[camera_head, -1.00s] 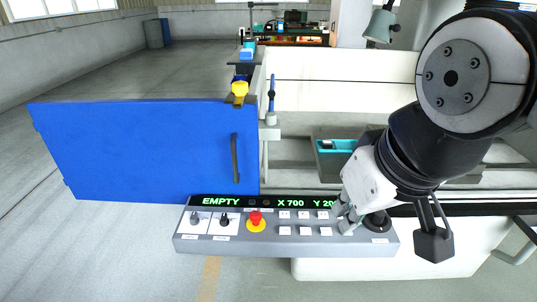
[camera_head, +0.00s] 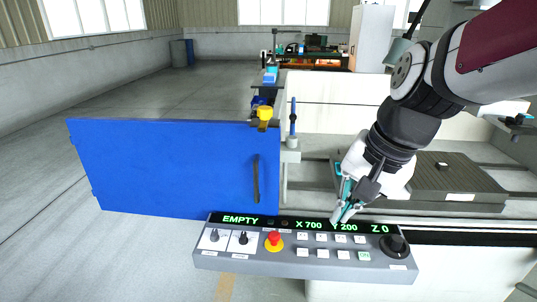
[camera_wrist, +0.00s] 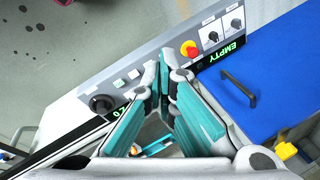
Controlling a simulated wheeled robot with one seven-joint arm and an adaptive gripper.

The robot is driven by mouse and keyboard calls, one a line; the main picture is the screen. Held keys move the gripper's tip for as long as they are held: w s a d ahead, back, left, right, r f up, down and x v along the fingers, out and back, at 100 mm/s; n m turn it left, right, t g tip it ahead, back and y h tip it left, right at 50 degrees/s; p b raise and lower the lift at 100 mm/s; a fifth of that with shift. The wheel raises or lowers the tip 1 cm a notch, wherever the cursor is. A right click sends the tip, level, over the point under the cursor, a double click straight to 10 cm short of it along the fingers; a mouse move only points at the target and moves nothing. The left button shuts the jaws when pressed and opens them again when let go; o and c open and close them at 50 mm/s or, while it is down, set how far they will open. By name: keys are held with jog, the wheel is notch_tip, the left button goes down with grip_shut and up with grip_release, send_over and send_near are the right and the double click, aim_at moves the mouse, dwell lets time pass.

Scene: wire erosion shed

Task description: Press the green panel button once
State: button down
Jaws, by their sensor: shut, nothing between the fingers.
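The grey control panel (camera_head: 290,264) carries two rows of small square buttons. The bottom-row button nearest the black knob looks green-tinted (camera_head: 364,256); in the wrist view a pale greenish button (camera_wrist: 118,84) shows near the knob. My gripper (camera_head: 338,218) is shut and empty, its fingertips by the panel's upper edge, above and left of that button in the head view. In the wrist view my gripper (camera_wrist: 165,66) hides part of the button rows. I cannot tell whether the fingertips touch the panel.
A red emergency knob (camera_head: 273,238) on yellow and two black switches (camera_head: 228,237) sit left on the panel. A black knob (camera_head: 394,245) is at its right. A blue door (camera_head: 170,165) with a handle stands open at left. The machine table (camera_head: 460,180) lies behind.

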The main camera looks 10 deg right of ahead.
jog(key=w+d+f+m+y+p, duration=0.1)
jog(key=w+d+f+m+y, duration=0.1)
jog(key=w+d+f+m, duration=0.35)
jog(key=m+t+y+p, duration=0.3)
jog(key=m, duration=1.8)
send_over(366, 253)
notch_tip(366, 253, down, 16)
jog(key=shift+a, duration=0.1)
jog(key=shift+f, duration=0.15)
jog(key=shift+f+b, duration=1.6)
jog(key=shift+f, duration=2.7)
jog(key=shift+f, duration=0.1)
jog(key=shift+f, duration=0.3)
